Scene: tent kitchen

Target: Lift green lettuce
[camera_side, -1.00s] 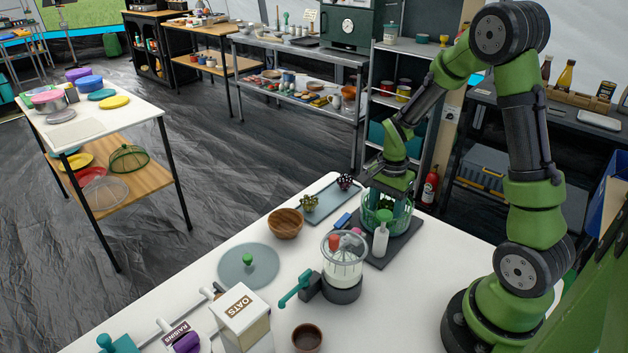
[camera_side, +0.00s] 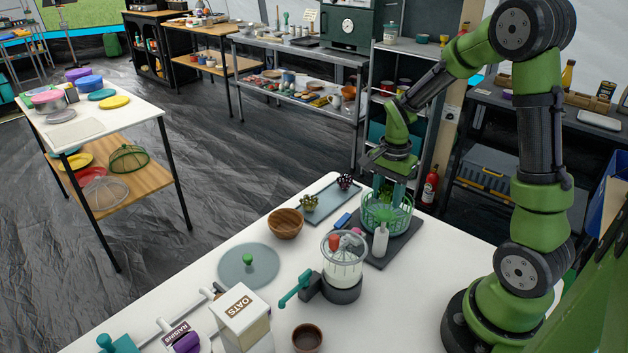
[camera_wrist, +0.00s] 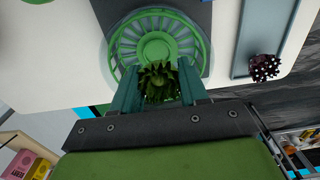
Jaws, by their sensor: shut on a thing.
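The green lettuce (camera_wrist: 160,80) shows in the wrist view as a dark green leafy head between my two teal fingers. My gripper (camera_wrist: 161,88) is shut on it. In the side view my gripper (camera_side: 385,188) points down over the green slotted basket (camera_side: 372,216), with the fingertips near its rim. The lettuce there is largely hidden by the fingers and basket. In the wrist view the basket's round slotted floor (camera_wrist: 190,38) lies beneath the lettuce. I cannot tell how far the lettuce is above it.
The basket stands on a dark mat (camera_side: 402,248). Close by are a white bottle (camera_side: 381,241), a clear jar with a crank (camera_side: 344,262) and a blue-grey tray (camera_side: 326,203) with a dark spiky head (camera_side: 345,182) and a yellow-green one (camera_side: 310,202). A wooden bowl (camera_side: 285,223) is farther left.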

